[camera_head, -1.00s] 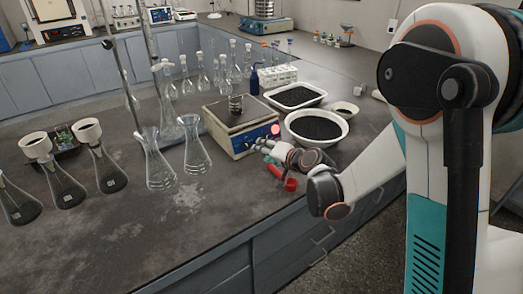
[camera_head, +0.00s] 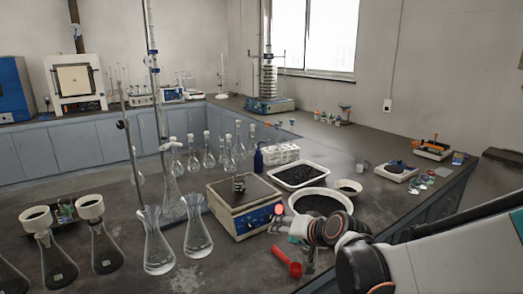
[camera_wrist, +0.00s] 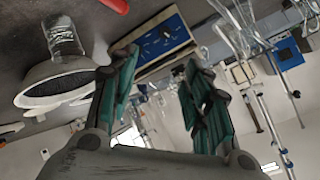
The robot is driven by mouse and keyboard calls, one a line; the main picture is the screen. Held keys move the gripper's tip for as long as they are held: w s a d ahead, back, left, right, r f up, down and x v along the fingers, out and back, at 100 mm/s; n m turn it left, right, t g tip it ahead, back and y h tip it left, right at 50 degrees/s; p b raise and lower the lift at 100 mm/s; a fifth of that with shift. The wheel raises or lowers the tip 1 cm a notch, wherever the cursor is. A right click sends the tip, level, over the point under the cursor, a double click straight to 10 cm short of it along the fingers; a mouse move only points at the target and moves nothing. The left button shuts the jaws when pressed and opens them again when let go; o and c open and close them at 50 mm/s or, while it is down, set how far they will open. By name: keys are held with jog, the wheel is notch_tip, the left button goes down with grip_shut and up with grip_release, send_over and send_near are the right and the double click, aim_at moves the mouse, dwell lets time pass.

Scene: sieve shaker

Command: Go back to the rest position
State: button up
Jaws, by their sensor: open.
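My gripper (camera_wrist: 160,78) is open in the wrist view, with its two teal fingers apart and nothing between them. In the head view my gripper (camera_head: 287,224) is near the front right corner of the balance (camera_head: 229,213), and its fingertips are hard to make out there. A small dark-filled container (camera_head: 239,184) stands on the balance plate. The balance's blue panel (camera_wrist: 160,40) shows beyond the fingers in the wrist view. A red scoop (camera_head: 287,262) lies on the bench below my gripper; whether they touch is unclear.
A round white bowl of dark grains (camera_head: 320,201) is behind my wrist, with a rectangular tray of dark grains (camera_head: 298,174) behind it. Glass flasks (camera_head: 158,245) stand left of the balance. The sieve shaker (camera_head: 269,104) stands at the back.

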jog(key=s+d+r+n+g+h, duration=0.1)
jog(key=s+d, duration=0.3)
jog(key=s, duration=0.5)
jog(key=s+d+r+n+g+h, duration=0.1)
jog(key=s+d, duration=0.3)
jog(key=s, duration=0.5)
jog(key=s+d+h, duration=0.3)
jog(key=s+d, duration=0.2)
jog(key=s, duration=0.4)
jog(key=shift+r+n+g, duration=0.4)
